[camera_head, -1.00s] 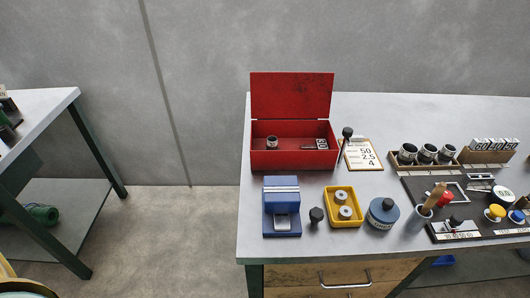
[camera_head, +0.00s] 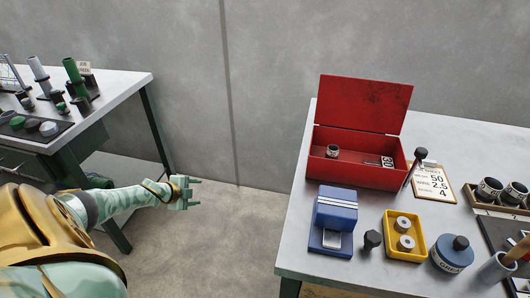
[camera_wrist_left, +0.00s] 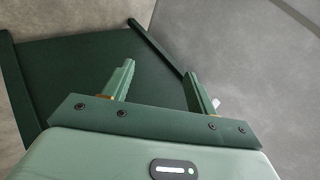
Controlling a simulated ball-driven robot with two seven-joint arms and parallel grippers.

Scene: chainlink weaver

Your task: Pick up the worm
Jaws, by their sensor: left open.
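I cannot tell for sure which thing is the worm. A small dark and silver cylinder (camera_head: 332,151) sits in the open red box (camera_head: 352,172). Two grey metal rings or spools, one of them here (camera_head: 403,224), lie in a yellow tray (camera_head: 390,252). My left gripper (camera_head: 196,193) is open and empty, over the floor in the gap between the two tables, away from all these parts. In the left wrist view its two fingers (camera_wrist_left: 160,72) stand apart with nothing between them. My right gripper is out of view.
A blue block-like fixture (camera_head: 335,212), a dark knob (camera_head: 372,240) and a blue round container (camera_head: 451,256) stand on the right table. The left table (camera_head: 118,92) holds green and grey cylinders (camera_head: 74,72). The gap between the tables is open floor.

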